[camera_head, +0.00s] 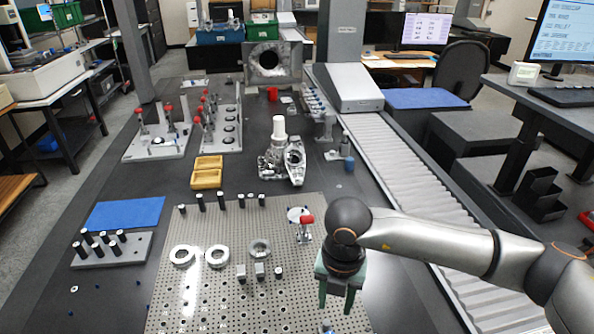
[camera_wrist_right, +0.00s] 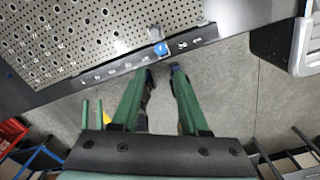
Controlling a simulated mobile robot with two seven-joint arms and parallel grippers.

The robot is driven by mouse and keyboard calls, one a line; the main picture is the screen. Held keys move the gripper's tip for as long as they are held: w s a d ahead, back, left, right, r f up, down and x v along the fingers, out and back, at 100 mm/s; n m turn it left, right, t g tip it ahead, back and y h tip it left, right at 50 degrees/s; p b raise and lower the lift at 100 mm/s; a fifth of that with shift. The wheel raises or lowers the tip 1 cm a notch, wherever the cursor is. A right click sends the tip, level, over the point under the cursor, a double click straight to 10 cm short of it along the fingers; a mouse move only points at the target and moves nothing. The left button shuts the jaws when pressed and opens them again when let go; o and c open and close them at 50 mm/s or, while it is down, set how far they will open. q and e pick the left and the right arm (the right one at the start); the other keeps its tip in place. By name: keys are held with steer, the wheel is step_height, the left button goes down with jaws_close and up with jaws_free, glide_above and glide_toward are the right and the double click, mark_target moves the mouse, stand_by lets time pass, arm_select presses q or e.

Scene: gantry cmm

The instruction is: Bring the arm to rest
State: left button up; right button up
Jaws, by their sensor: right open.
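My right arm (camera_head: 430,236) comes in from the right of the head view. My right gripper (camera_head: 335,295) has green fingers that point down, at the right edge of the perforated plate (camera_head: 210,300). The fingers are apart with nothing between them. In the right wrist view the open right gripper (camera_wrist_right: 160,90) shows over the grey floor, near the edge of the perforated plate (camera_wrist_right: 75,40). My left gripper is not seen in the head view.
Metal rings (camera_head: 217,256), black-topped pins and a red-knobbed clamp (camera_head: 305,226) stand on the plate. A yellow tray (camera_head: 207,172), a metal casting (camera_head: 284,155) and a blue mat (camera_head: 125,213) lie behind. A ribbed rail cover (camera_head: 390,165) runs along the right.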

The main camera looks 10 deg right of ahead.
steer(key=s+a+r+n+g+y, duration=0.1)
steer(key=s+a+g+y, duration=0.2)
steer(key=s+a+y, duration=0.4)
steer(key=s+a+r+n+g+y, duration=0.1)
steer(key=s+a+g+y, duration=0.2)
steer(key=a, duration=0.6)
steer(key=a+r+m+t+y, duration=0.3)
steer(key=a+r+m+y, duration=0.15)
steer(key=r+y, duration=0.45)
steer(key=w+d+m+t, duration=0.5)
steer(key=w+m+t, duration=0.4)
steer(key=m+t, duration=0.5)
steer(key=d+f+m+t+h, duration=0.1)
steer(key=d+f+m+h, duration=0.2)
steer(key=d+f+h, duration=0.1)
steer(key=s+d+f+m+t+h, duration=0.1)
steer(key=d+f+m+h, duration=0.3)
steer(key=f, duration=0.5)
steer(key=d+f+m+t+h+p, duration=0.1)
steer(key=d+f+m+h, duration=0.2)
steer(key=d+f+h, duration=0.3)
steer(key=shift+s+d+f+m, duration=0.25)
steer(key=shift+d+f, duration=0.15)
steer(key=shift+f, duration=0.15)
steer(key=s+d+f+m+g+h, duration=0.2)
steer(key=s+d+f+g, duration=0.2)
steer(key=s+f, duration=0.6)
steer(key=shift+s+d+f+g+h, duration=0.2)
steer(key=shift+d+g+h, duration=0.2)
steer(key=shift+d, duration=0.4)
